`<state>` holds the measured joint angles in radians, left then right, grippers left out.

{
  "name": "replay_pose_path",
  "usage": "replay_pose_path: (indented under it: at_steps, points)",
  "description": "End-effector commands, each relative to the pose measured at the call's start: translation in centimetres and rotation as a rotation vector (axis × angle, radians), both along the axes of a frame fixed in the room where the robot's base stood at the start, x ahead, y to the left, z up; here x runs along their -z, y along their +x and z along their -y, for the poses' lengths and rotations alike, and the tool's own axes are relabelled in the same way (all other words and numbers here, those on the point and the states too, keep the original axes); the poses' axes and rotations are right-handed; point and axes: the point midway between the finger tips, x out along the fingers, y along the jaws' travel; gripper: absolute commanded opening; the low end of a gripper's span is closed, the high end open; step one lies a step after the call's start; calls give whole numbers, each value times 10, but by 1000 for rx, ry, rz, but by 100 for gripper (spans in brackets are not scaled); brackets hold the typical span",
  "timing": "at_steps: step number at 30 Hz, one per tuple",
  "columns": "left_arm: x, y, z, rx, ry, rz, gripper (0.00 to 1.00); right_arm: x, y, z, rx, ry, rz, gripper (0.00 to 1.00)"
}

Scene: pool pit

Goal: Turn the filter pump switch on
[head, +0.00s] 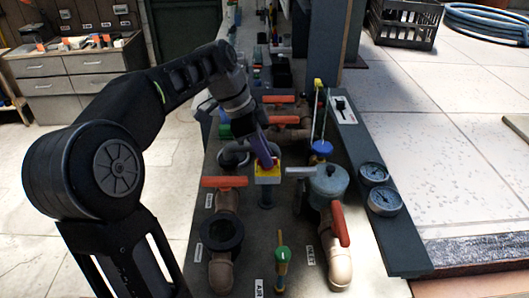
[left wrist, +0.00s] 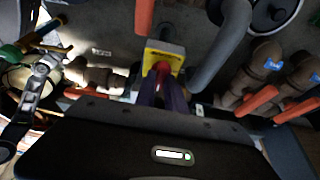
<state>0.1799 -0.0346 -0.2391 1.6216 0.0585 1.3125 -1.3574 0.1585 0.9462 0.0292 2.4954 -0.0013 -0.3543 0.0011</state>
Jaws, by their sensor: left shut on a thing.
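A small switch box with a yellow face (head: 267,179) stands on the grey bench among the pipes. In the left wrist view the yellow face (left wrist: 167,54) has a red knob (left wrist: 163,67). My left gripper (head: 266,162) comes down onto the box from above, with purple fingers. It also shows in the left wrist view (left wrist: 163,80), shut on the red knob, one finger on each side. The fingers partly hide the knob, and I cannot read its setting. My right gripper is not in view.
Red-handled valves (head: 224,182) and pipes crowd the bench around the box. A grey valve (head: 327,180) stands close on the right. Two gauges (head: 384,201) and a small lever plate (head: 342,108) line the right edge. A black crate (head: 404,22) sits on the tiles.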

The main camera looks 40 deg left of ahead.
Motion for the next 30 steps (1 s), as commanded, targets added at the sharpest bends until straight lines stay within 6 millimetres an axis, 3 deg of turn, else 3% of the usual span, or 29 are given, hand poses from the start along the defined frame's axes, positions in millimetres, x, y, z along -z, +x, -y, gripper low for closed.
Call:
replay_pose_path:
  at_steps: [1, 2, 9, 22, 26, 30]
  points:
    - [6, -2, 2, 8, -2, -15, 0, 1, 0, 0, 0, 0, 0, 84]
    - [6, -2, 2, 8, -2, -15, 17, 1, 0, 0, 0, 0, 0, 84]
    - [6, -2, 2, 5, -3, -14, 36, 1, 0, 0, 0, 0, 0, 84]
    - [-5, -2, -2, 1, 0, -3, 36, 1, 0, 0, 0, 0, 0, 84]
    - [-20, -6, -7, 1, 0, -3, 36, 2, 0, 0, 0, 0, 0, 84]
    - [-50, -12, -13, 0, -1, -6, 36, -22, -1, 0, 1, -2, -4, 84]
